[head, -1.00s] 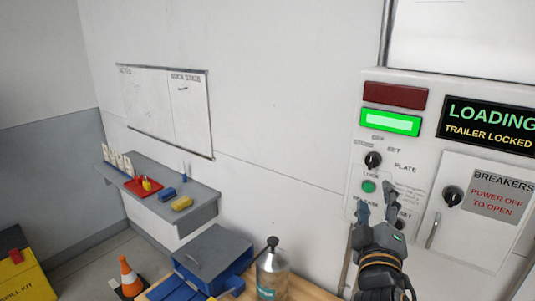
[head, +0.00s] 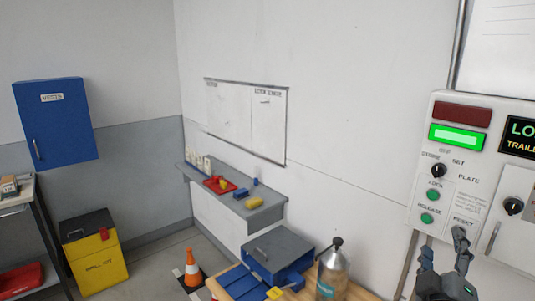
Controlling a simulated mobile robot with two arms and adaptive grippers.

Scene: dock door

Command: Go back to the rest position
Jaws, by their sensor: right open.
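My right gripper (head: 446,258) is at the lower right of the head view. Its fingers are apart and nothing is between them. It is in front of the lower edge of the control panel (head: 423,183), below the green release button (head: 427,218). The panel shows a lit green lamp (head: 458,137), a dark red lamp (head: 463,114), a black knob (head: 438,171) and a green lock button (head: 433,195). My left gripper is not in the picture.
A wooden bench with a metal bottle (head: 332,277) and a blue box with a grey lid (head: 279,250) is at the bottom. A grey shelf (head: 265,216), an orange cone (head: 192,270), a yellow spill kit (head: 95,262) and a blue wall cabinet (head: 54,124) are to the left. Some floor between them is clear.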

